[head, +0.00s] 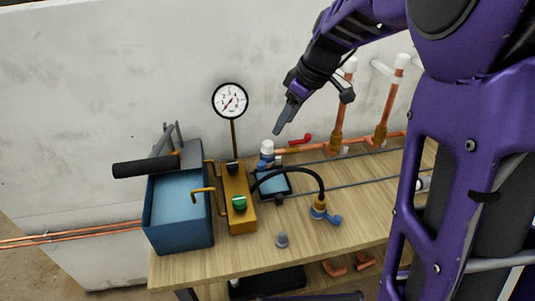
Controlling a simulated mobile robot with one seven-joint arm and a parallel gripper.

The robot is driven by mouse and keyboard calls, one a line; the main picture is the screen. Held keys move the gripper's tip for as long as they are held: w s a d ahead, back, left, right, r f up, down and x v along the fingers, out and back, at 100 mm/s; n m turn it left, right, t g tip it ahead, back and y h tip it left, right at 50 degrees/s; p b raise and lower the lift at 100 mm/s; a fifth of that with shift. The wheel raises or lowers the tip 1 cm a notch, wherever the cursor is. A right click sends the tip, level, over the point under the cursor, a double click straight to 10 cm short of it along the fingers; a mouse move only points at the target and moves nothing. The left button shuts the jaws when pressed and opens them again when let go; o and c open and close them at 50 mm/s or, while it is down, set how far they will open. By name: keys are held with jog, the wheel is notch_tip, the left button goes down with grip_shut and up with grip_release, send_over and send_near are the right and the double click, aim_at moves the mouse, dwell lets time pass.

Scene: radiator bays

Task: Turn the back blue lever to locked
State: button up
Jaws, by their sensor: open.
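Two blue levers show on the workbench in the head view. The back blue lever (264,163) sits on a small valve under a white cap, behind a dark box and beside the copper pipe. The front blue lever (331,220) sits at the foot of a brass fitting nearer the front edge. My gripper (311,115) hangs above and to the right of the back lever, apart from it. It is open and holds nothing. The lever is small and partly crowded by its neighbours, so its locked or unlocked position is hard to read.
A blue tank with a black-handled pump (180,215) stands at the left, beside a brass block (239,212) with a gauge (231,100). A red lever (301,140) and upright copper pipes (338,122) stand behind. A black hose (300,170) arches in front. The front right bench top is mostly clear.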

aim_at(262, 163)
jog(key=x, duration=1.7)
jog(key=shift+s+f+b, duration=0.1)
jog(key=shift+s+b, duration=0.05)
jog(key=shift+b, duration=0.15)
jog(key=shift+c, duration=0.2)
grip_shut()
dwell(0.4)
